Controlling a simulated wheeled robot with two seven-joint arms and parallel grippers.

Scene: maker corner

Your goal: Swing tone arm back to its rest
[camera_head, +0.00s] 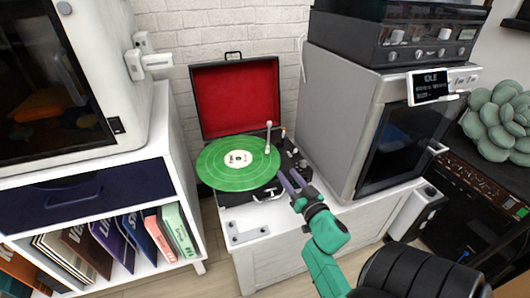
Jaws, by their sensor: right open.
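The record player (279,192) stands open on a white cabinet, with its red-lined lid raised against the brick wall. A green record (225,174) with a pale label lies on the platter. The thin white tone arm (268,138) shows at the record's right side, its lower end over or near the record's right edge; I cannot tell whether it touches. My right gripper (290,180) is open at the player's front right corner, in front of and below the tone arm and apart from it. The rest of the tone arm is too small to make out. My left gripper is out of view.
A grey machine (338,118) with a dark door stands close on the player's right. A white shelf unit (165,170) with record sleeves stands on the left.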

